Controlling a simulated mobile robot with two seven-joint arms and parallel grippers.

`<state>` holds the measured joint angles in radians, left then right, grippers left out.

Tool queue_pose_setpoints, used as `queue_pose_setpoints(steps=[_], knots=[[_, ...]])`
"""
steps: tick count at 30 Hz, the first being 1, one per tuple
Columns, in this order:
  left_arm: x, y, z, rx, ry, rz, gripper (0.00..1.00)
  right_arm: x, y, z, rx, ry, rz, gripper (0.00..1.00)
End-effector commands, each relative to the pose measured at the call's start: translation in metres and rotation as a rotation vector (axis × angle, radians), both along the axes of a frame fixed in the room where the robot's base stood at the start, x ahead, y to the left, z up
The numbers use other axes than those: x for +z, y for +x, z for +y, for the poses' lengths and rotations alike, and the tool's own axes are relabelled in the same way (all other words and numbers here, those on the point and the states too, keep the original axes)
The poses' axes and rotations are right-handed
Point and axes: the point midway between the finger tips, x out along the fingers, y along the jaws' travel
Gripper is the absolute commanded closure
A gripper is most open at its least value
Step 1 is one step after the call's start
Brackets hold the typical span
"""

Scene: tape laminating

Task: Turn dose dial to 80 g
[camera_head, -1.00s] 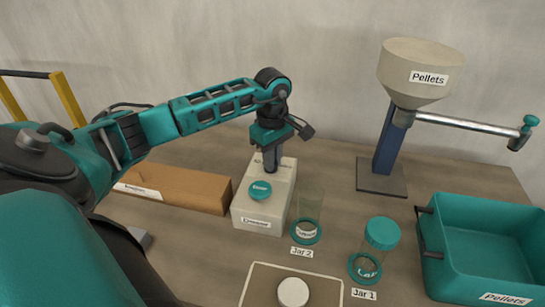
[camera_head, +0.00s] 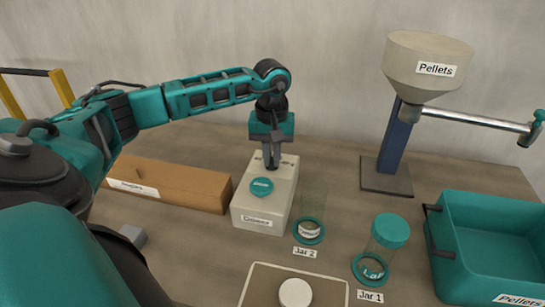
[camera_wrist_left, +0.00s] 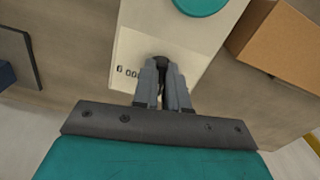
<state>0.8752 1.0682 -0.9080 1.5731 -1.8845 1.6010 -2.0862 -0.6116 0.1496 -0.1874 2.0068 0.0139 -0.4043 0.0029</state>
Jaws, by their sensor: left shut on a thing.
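The pale dispenser box (camera_head: 279,191) stands on the table with a round teal button (camera_head: 261,187) on top and a label on its front. My left gripper (camera_head: 271,163) points down at the far end of its top. In the left wrist view the fingers (camera_wrist_left: 162,72) are shut on the small dark dose dial (camera_wrist_left: 161,63). A pale scale plate (camera_wrist_left: 135,60) lies around the dial, with a printed "0" and other figures partly hidden by the fingers. The dial's exact setting cannot be read. My right gripper is not in view.
Jar 2 (camera_head: 309,230), open, and Jar 1 (camera_head: 386,250), with a teal lid, stand right of the box. A brown carton (camera_head: 180,186) lies left. The pellet hopper (camera_head: 424,65) and a teal crate (camera_head: 440,270) are at the right. A white disc (camera_head: 295,292) lies in front.

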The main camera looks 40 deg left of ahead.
Motion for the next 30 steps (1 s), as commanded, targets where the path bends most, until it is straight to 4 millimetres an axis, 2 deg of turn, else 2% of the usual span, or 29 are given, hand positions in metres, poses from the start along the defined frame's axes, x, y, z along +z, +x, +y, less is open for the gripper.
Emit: queue_pose_setpoints(steps=[9,26,27,30], knots=[[0.0003,-0.0004,0.0010,-0.131,0.001,-0.001,1.00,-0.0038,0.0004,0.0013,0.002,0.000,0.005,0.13],[0.0006,-0.0005,0.0010,-0.160,0.000,0.000,1.00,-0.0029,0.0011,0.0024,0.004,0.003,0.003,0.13],[0.0006,-0.0005,0.0010,-0.160,0.000,0.000,0.85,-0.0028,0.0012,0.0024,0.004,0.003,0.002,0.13],[0.0006,-0.0005,0.0010,-0.160,0.000,0.000,0.76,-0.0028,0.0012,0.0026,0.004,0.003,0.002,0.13]])
